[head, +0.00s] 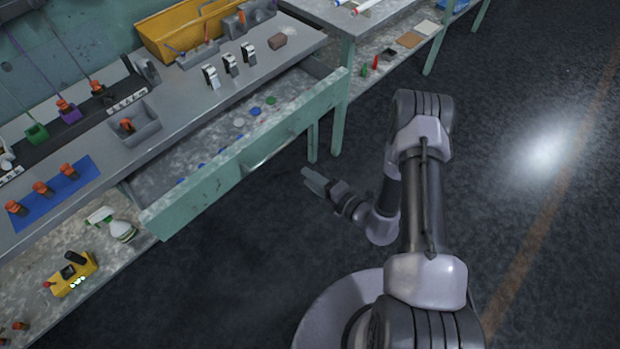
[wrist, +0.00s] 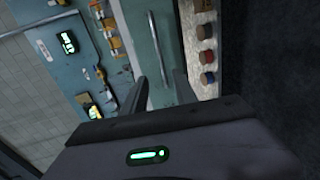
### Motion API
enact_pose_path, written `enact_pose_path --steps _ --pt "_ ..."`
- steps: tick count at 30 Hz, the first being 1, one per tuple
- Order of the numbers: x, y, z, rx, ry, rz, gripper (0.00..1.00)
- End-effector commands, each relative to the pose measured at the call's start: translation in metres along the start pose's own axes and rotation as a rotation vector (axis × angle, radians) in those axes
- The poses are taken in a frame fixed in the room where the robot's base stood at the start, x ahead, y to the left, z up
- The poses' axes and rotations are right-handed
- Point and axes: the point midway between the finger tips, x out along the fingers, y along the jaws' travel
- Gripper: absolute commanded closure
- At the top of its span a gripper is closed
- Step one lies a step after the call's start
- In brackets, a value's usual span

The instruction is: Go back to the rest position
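My gripper (head: 314,182) is in the air over the dark floor, in front of the green workbench and to the right of its open drawer. It touches nothing that I can see. In the wrist view, the two fingers of my gripper (wrist: 158,88) stand apart with a gap between them, and nothing is held there. My arm rises from its base at the bottom of the head view and bends down to the gripper.
The open drawer (head: 245,170) juts out from the workbench (head: 185,90), with several coloured caps inside. A lower shelf (head: 125,262) holds a yellow device (head: 70,275) and a spray bottle (head: 122,230). The floor (head: 235,285) is clear, also to the right of my arm.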

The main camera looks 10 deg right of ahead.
Motion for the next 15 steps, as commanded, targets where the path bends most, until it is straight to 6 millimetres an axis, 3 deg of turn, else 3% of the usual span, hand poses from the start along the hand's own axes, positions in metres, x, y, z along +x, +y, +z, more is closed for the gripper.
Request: enact_pose_path --steps 8,11,13,15 --pt "0.002 0.007 -0.001 -0.018 0.013 0.007 0.66" --pt "0.011 0.056 -0.012 -0.167 0.127 0.056 0.66" --pt "0.012 0.118 -0.036 -0.392 0.286 0.121 0.66" --pt "-0.003 0.182 -0.075 -0.698 0.481 0.196 0.66"
